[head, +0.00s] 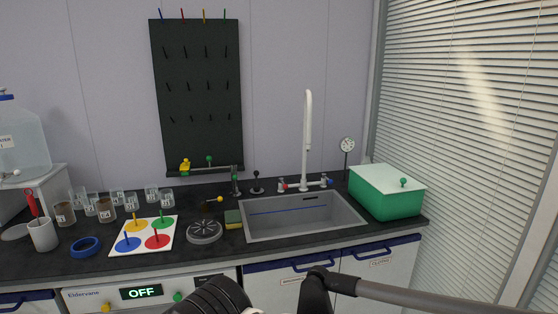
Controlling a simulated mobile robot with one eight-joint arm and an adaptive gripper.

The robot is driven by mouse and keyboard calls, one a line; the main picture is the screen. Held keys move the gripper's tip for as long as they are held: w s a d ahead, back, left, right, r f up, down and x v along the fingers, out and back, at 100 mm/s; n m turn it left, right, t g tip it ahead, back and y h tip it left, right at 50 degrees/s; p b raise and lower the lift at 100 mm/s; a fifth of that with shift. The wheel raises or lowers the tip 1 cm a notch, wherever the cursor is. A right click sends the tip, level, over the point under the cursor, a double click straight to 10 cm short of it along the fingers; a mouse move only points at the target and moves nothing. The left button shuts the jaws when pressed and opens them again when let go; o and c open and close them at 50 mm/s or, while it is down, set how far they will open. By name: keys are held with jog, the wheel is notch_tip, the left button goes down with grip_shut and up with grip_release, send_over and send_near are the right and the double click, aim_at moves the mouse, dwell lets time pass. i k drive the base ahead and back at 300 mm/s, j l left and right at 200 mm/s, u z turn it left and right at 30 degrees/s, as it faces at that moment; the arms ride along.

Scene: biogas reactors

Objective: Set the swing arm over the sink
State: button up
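Dark parts of my arm show at the bottom edge, but no gripper fingertips can be seen.
A tall white faucet (307,135) stands behind the sink. A green box (385,200) is on the right. A coloured-dot board (145,233) and several beakers stand farther left.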

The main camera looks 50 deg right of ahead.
aim_at(232, 166)
jog(key=z, duration=0.95)
